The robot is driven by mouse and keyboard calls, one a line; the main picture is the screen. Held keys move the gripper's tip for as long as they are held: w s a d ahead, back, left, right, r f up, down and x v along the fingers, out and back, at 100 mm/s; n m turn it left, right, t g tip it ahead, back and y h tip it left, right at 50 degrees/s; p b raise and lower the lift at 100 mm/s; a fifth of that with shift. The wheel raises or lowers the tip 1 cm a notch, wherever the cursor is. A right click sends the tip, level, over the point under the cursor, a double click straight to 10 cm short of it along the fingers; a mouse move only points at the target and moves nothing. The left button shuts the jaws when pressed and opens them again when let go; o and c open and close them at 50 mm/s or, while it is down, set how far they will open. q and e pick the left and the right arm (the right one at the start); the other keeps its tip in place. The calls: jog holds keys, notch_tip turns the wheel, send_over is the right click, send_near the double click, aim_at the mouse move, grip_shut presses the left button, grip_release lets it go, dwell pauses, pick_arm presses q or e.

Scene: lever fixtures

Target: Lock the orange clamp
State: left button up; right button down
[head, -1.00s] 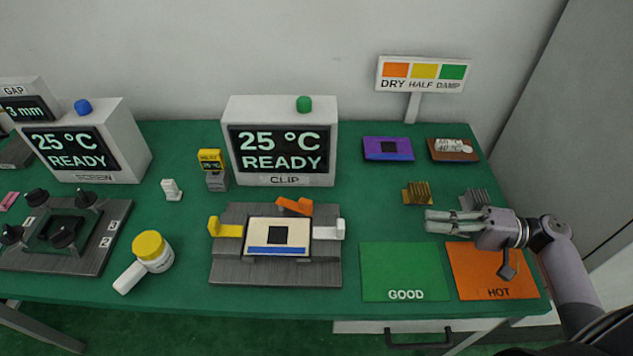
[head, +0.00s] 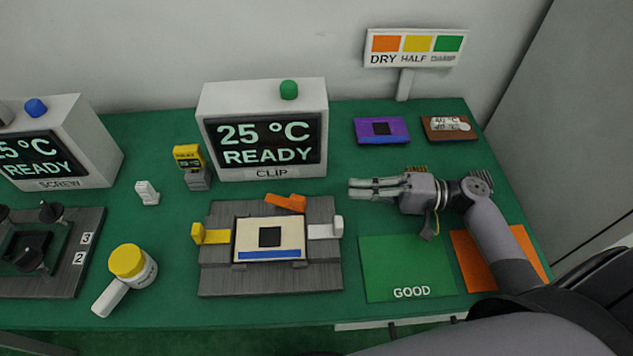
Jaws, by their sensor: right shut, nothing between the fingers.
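The orange clamp (head: 286,202) is a lever at the back edge of a grey fixture (head: 325,277). It lies slanted, its bar running up and left from a thicker block at its right end. The fixture holds a cream board (head: 243,233) with a dark square and a blue strip. A yellow clamp (head: 210,234) sits at the board's left edge and a white clamp (head: 326,230) at its right. My right gripper (head: 352,189) is shut and empty, pointing left, to the right of the orange clamp and apart from it. My left gripper is not in view.
The CLIP display box (head: 265,101) stands behind the fixture. A green GOOD mat (head: 405,268) and an orange mat (head: 485,258) lie to the right. Purple (head: 383,131) and brown (head: 447,128) boards lie at the back right.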

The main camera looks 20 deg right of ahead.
aim_at(317, 204)
jog(key=p+x, duration=0.1)
jog(key=x, duration=0.7)
jog(key=shift+r, duration=0.1)
jog(key=shift+w+a+p, duration=0.15)
jog(key=shift+a+p, duration=0.15)
jog(key=shift+a, duration=0.1)
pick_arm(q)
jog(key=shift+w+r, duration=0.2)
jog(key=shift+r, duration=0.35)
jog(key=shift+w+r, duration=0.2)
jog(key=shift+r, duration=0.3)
pick_arm(e)
jog(key=shift+a, duration=0.1)
jog(key=shift+s+a, duration=0.15)
jog(key=shift+s, duration=0.35)
jog(key=shift+s+a+b, duration=0.25)
jog(key=shift+s+b, duration=0.05)
jog(key=shift+s, duration=0.4)
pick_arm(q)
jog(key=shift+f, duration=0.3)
pick_arm(e)
jog(key=shift+d, duration=0.1)
